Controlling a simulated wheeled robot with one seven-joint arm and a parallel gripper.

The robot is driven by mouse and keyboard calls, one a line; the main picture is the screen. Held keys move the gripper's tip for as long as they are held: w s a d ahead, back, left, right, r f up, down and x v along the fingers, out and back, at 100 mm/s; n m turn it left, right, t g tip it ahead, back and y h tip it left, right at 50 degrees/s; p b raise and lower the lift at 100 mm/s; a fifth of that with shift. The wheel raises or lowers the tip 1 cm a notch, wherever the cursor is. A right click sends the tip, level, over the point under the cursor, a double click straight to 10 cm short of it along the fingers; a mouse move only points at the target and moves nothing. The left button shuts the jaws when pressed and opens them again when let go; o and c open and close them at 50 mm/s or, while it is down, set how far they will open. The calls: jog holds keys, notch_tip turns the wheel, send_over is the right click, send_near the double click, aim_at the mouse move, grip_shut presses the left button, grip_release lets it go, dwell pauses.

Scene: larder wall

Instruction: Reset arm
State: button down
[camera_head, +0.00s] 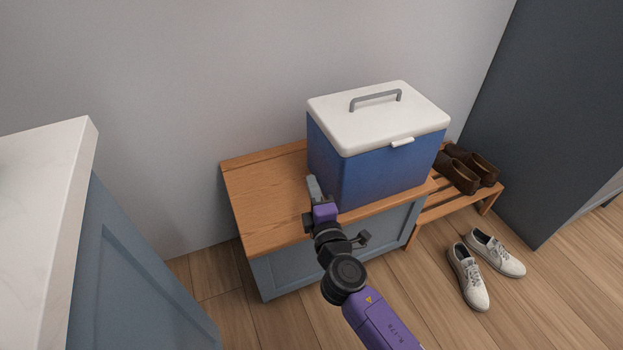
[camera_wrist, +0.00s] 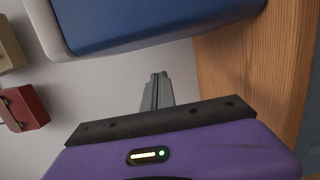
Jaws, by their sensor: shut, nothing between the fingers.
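My purple arm reaches from the lower right to the bench in the head view. My gripper (camera_head: 314,186) is shut and empty, close to the left front corner of a blue cooler (camera_head: 375,170). Its grey fingers (camera_wrist: 157,88) lie together in the wrist view. The cooler has a closed white lid (camera_head: 378,115) with a grey handle on top. The cooler body (camera_wrist: 140,20) also fills the top of the wrist view, beyond the fingertips. I cannot tell the exact gap between fingers and cooler.
The cooler stands on a wooden-topped bench (camera_head: 262,200). A blue-grey cabinet with a pale counter (camera_head: 40,190) is at left. Brown shoes sit on a low rack (camera_head: 450,205); white shoes (camera_head: 468,275) are on the floor. A red box-like thing (camera_wrist: 24,107) shows in the wrist view.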

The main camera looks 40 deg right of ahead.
jog(key=v, duration=0.6)
jog(key=shift+s+a, duration=0.3)
jog(key=s+a+m+t+y, duration=0.1)
jog(key=s+a+m+y, duration=0.5)
jog(key=s+a, duration=0.4)
jog(key=s+a+r+m+g+y, duration=0.1)
jog(key=s+r+m, duration=0.2)
jog(key=s, duration=0.7)
jog(key=s+a+r+m+g+y, duration=0.1)
jog(key=s+r+m, duration=0.15)
jog(key=s, duration=0.75)
notch_tip(320, 180, up, 27)
jog(key=p, duration=2.7)
jog(key=shift+s+a+r+m+p, duration=0.15)
jog(key=shift+s+a+m+p, duration=0.05)
jog(key=shift+m+p, duration=0.25)
